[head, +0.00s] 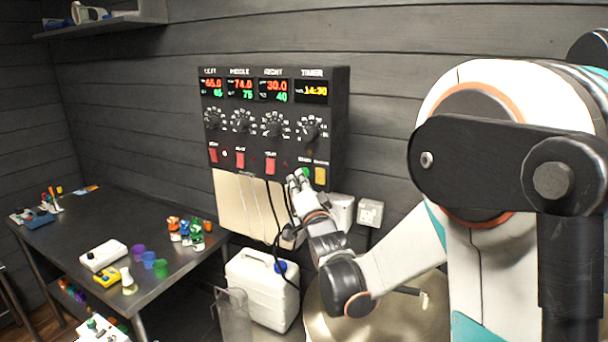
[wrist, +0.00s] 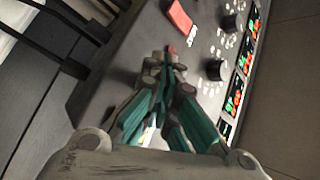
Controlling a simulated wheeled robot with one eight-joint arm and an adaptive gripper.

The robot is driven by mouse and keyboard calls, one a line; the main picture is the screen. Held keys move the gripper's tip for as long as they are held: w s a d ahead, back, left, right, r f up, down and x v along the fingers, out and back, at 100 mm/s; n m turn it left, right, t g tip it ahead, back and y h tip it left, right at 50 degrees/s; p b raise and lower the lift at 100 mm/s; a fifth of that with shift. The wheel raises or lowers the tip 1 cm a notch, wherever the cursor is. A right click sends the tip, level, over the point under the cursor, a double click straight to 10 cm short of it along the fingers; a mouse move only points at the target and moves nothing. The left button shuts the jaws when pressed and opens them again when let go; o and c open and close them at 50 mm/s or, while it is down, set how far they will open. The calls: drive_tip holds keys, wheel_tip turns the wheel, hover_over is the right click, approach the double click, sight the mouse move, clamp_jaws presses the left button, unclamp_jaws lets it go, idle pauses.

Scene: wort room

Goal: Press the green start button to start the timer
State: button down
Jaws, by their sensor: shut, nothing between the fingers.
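The black control box (head: 338,120) hangs on the wall, and its face also fills much of the wrist view (wrist: 130,70). The green start button (head: 305,172) shows under the timer column, just left of a yellow button (head: 320,176). The timer display (head: 313,91) above reads about 14:30. My gripper (head: 295,177) is shut and empty, its tips at the lower right of the box, just left of the green button. In the wrist view my closed fingertips (wrist: 171,60) point at the panel beside a small red spot. I cannot tell whether they touch; the green button is not visible there.
Three red switches, one of them the right-hand switch (head: 270,166), sit left of my gripper; knobs and lit displays are above. Cables hang below the box. A white jerrycan (head: 262,289) and a steel table (head: 150,212) with small items stand lower left.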

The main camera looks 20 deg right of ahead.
drive_tip(key=shift+s+a, duration=0.4)
drive_tip(key=shift+s, duration=0.05)
drive_tip(key=shift+a, duration=0.1)
drive_tip(key=s+a, duration=0.3)
drive_tip(key=shift+s+a, duration=0.2)
drive_tip(key=shift+s, duration=0.1)
drive_tip(key=shift+b, duration=0.3)
idle(0.5)
drive_tip(key=s+f+n+g+b, duration=0.3)
drive_tip(key=s+f, duration=0.5)
drive_tip(key=s, duration=0.3)
drive_tip(key=s+d+f+n+g+b, duration=0.1)
drive_tip(key=s+f+n+g+b, duration=0.3)
drive_tip(key=s+f, duration=0.4)
drive_tip(key=s+f+n+g+b, duration=0.4)
drive_tip(key=s+f+g, duration=0.2)
drive_tip(key=s, duration=0.8)
wheel_tip(320, 180, down, 2)
drive_tip(key=shift+d+f+n, duration=0.1)
drive_tip(key=shift+d+n, duration=0.2)
drive_tip(key=shift+n, duration=0.1)
